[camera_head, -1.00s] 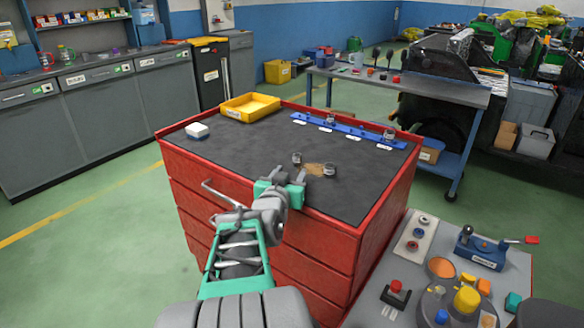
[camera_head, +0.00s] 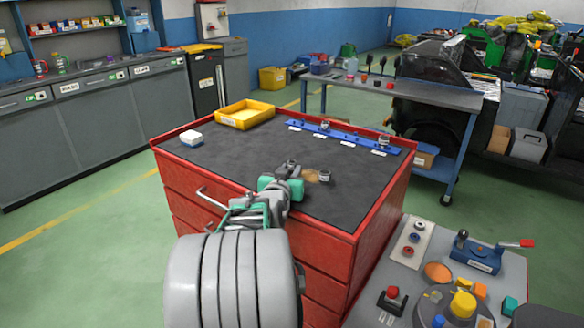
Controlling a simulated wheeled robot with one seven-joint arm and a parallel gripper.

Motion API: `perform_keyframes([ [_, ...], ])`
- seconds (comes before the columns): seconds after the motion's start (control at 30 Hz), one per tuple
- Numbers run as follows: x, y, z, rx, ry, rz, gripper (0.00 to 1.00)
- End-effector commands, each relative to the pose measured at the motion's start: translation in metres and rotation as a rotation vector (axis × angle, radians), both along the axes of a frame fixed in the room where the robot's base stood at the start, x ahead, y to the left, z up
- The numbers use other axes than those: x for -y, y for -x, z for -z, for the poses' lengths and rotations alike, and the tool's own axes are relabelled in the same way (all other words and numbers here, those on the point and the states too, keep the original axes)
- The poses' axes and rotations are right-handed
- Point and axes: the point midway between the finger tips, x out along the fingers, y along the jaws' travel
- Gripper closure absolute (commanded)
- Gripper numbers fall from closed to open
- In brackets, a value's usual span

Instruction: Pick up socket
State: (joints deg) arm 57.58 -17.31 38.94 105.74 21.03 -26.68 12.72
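Two small metal sockets are on the dark top of the red tool cabinet (camera_head: 255,172). One socket (camera_head: 291,164) is right at my gripper (camera_head: 293,177), partly hidden by it. The other socket (camera_head: 324,176) stands a little to the right, apart from the gripper. More sockets stand on a blue rail (camera_head: 350,134) with white labels: one socket (camera_head: 324,128) near its middle and one (camera_head: 383,140) near its right end. My gripper is low over the front part of the top. Its fingertips are too small and covered to show whether they hold the near socket.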

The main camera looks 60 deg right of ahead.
Motion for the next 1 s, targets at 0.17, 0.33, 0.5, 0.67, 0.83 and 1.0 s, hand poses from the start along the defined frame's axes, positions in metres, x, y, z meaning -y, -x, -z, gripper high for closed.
perform_keyframes([
  [0.17, 0.0, 0.0, 0.0, 0.0, 0.0, 0.0, 0.89],
  [0.33, 0.0, 0.0, 0.0, 0.0, 0.0, 0.0, 1.0],
  [0.5, 0.0, 0.0, 0.0, 0.0, 0.0, 0.0, 1.0],
  [0.67, 0.0, 0.0, -0.001, 0.0, 0.001, 0.0, 1.0],
  [0.83, 0.0, 0.0, -0.005, 0.0, 0.001, -0.001, 1.0],
  [1.0, -0.001, -0.002, -0.028, 0.002, 0.004, -0.004, 1.0],
])
